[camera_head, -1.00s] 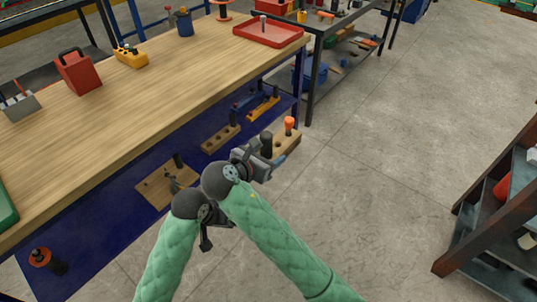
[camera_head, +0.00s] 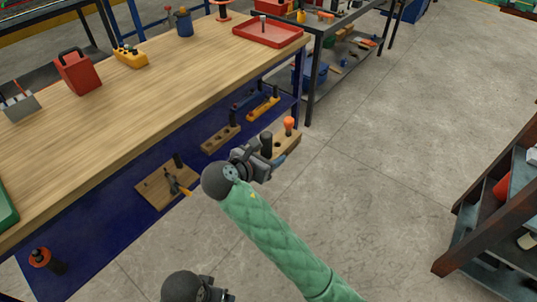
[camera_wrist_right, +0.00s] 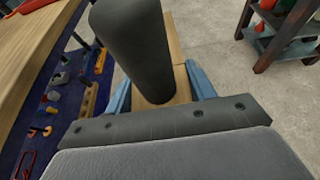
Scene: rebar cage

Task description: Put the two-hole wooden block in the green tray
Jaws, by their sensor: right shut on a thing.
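A wooden block (camera_head: 287,146) with a black cylinder and an orange-topped peg standing in it is between the jaws of my right gripper (camera_head: 274,158), beyond the bench's right end. I take it for the two-hole block; its holes are hidden. The right wrist view shows the block's wood (camera_wrist_right: 176,45) and the black cylinder between the blue fingers of my right gripper (camera_wrist_right: 160,92). A green edge (camera_head: 6,212), probably the green tray, is cut off at the left on the bench. My left wrist is at the bottom edge; its jaws are not clear.
The wooden bench top (camera_head: 150,80) holds a red tray (camera_head: 270,42) and a red box (camera_head: 77,72). A longer wooden block (camera_head: 220,138) and a board (camera_head: 160,186) with tools are on the blue lower shelf (camera_head: 95,240). Open floor lies right, before a dark rack (camera_head: 490,215).

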